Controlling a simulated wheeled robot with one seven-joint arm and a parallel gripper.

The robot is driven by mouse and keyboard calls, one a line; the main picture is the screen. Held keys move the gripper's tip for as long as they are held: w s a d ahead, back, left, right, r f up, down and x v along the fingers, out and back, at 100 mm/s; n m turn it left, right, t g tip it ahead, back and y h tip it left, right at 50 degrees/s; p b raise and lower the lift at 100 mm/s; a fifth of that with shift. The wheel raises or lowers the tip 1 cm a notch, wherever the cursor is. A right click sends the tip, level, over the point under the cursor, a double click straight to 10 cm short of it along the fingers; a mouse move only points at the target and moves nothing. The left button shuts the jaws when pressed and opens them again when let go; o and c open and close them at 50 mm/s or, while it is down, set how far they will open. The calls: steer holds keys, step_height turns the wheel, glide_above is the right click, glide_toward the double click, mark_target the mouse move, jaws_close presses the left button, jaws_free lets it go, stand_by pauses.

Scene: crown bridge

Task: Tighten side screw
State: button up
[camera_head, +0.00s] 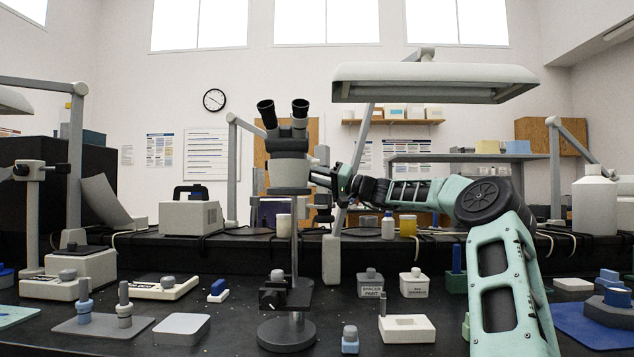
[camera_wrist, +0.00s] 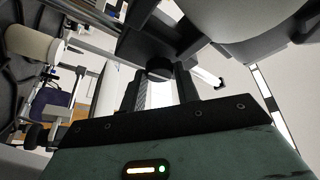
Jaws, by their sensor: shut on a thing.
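The fingers are shut on this knob. In the head view the knob is hidden by my gripper and the microscope. How far the screw is turned cannot be seen.
A pale lamp (camera_head: 435,80) hangs above my arm. A white bottle (camera_head: 388,226) and a yellow jar (camera_head: 408,226) are below my arm.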

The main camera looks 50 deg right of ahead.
steer(key=m, duration=0.1)
steer(key=m+h+p, duration=0.1)
steer(key=m, duration=0.1)
steer(key=shift+r, duration=0.25)
steer(key=m+p, duration=0.2)
steer(key=m+g+h+p, duration=0.1)
steer(key=m, duration=0.1)
steer(key=shift+r+g+p, duration=0.3)
steer(key=shift+r+p, duration=0.05)
steer(key=m+g+p, duration=0.1)
steer(key=m+p, duration=0.1)
steer(key=p, duration=0.2)
steer(key=m+g+p, duration=0.1)
steer(key=m+p, duration=0.2)
steer(key=p, duration=0.2)
steer(key=shift+h, duration=0.3)
steer(key=shift+f+m, duration=0.1)
steer(key=shift+m, duration=0.2)
steer(key=o, duration=1)
steer(key=shift+c, duration=0.2)
steer(key=shift+s, duration=0.1)
steer(key=v, duration=1.7)
steer(key=shift+r, duration=0.3)
